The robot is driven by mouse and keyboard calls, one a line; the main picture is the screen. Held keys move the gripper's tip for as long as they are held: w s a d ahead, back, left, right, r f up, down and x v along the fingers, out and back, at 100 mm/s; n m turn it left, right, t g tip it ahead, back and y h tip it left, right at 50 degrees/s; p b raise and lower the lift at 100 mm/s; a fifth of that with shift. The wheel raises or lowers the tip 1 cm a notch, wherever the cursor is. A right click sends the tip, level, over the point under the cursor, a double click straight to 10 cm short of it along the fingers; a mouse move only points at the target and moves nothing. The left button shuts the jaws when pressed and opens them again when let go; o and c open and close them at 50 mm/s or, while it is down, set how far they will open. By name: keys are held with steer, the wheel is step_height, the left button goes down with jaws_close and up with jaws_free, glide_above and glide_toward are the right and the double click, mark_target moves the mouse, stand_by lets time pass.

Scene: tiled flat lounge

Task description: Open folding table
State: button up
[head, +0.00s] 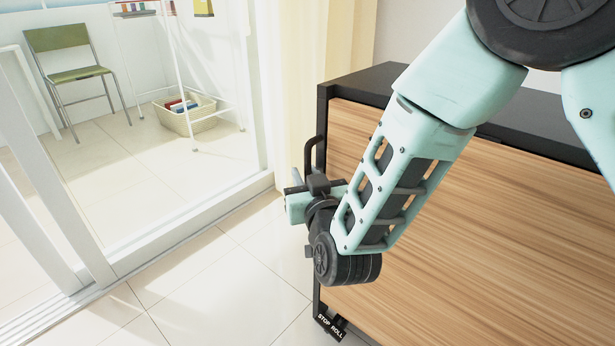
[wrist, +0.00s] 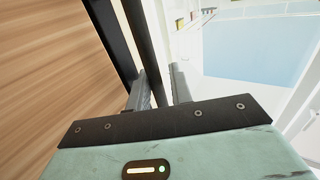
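The folding table (head: 460,220) stands folded at the right of the head view, with a wood-grain panel in a black frame. The panel also fills the left of the wrist view (wrist: 45,70). A black upright handle (head: 309,155) sticks out from the frame's left edge. My gripper (head: 303,188) is low at this edge, by the handle's lower part. In the wrist view the handle bar (wrist: 148,45) runs down between the two fingers of my gripper (wrist: 161,82). The fingers are apart, with a bright gap beside the right finger. The bar's lower end is hidden.
A black foot marked STOP ROLL (head: 330,325) sits at the table's lower left corner. A sliding glass door (head: 55,180) with a low floor track stands at left. Beyond it are a green chair (head: 75,60) and a basket (head: 190,118). Tiled floor (head: 190,280) is clear between.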

steer(key=shift+s, duration=0.15)
steer(key=p+v, duration=0.5)
steer(key=v, duration=1.2)
steer(key=shift+d+r, duration=0.1)
steer(key=shift+d, duration=0.05)
steer(key=s+d+r+n+g+h+p, duration=0.1)
steer(key=s+d+r+n+g+h, duration=0.45)
steer(key=s+d+g, duration=0.95)
step_height(320, 180, up, 37)
steer(key=w+a+m+g+p, duration=0.2)
steer(key=p, duration=3.4)
steer(key=shift+r, duration=0.15)
